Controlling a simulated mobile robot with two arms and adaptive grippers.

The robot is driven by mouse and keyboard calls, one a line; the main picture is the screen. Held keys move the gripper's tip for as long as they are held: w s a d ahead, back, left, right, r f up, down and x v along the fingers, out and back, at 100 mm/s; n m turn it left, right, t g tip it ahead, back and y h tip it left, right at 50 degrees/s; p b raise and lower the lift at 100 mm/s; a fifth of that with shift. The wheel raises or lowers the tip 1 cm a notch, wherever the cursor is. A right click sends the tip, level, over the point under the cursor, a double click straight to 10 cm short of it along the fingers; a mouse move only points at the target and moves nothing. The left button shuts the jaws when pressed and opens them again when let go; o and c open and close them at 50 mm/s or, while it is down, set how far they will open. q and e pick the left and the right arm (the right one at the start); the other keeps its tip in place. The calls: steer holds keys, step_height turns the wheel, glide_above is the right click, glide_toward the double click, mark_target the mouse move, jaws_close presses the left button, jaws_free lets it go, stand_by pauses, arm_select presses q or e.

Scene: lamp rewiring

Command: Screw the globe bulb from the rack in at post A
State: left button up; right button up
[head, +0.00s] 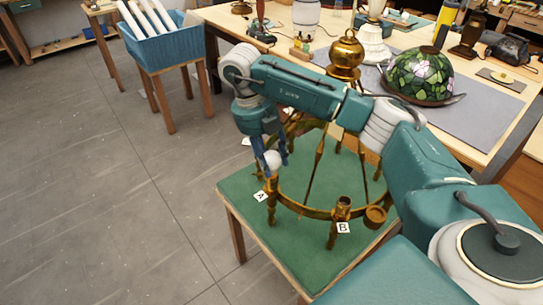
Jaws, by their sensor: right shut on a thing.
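A brass ring-shaped chandelier frame (309,211) stands on a small green-topped table (240,222). Post A (271,204) is at its left front, beside a white card marked A. Post B (342,208) is at the front right, beside a card marked B. My right gripper (271,154) points down above post A and is shut on the white globe bulb (272,161). The bulb is in line with post A; I cannot tell whether its base touches the socket. My left gripper is not in view. I cannot make out the rack.
A workbench (225,15) behind holds a stained-glass shade (420,76), a brass lamp body (346,54) and tools. A blue bin (163,48) with white tubes stands on a stool at the back left. The grey floor on the left is clear.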

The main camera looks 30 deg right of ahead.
steer(key=shift+s+a+f+m+g, duration=0.1)
steer(key=shift+m+g, duration=0.05)
steer(key=shift+m, duration=0.35)
steer(key=shift+s+f+m+g, duration=0.1)
steer(key=shift+m+g, duration=0.05)
steer(key=shift+m, duration=0.35)
steer(key=o, duration=1.4)
steer(key=shift+w+r, duration=0.1)
steer(key=shift+r, duration=0.05)
steer(key=shift+w+r, duration=0.1)
steer(key=shift+r, duration=0.1)
steer(key=v, duration=1.1)
steer(key=shift+r, duration=0.35)
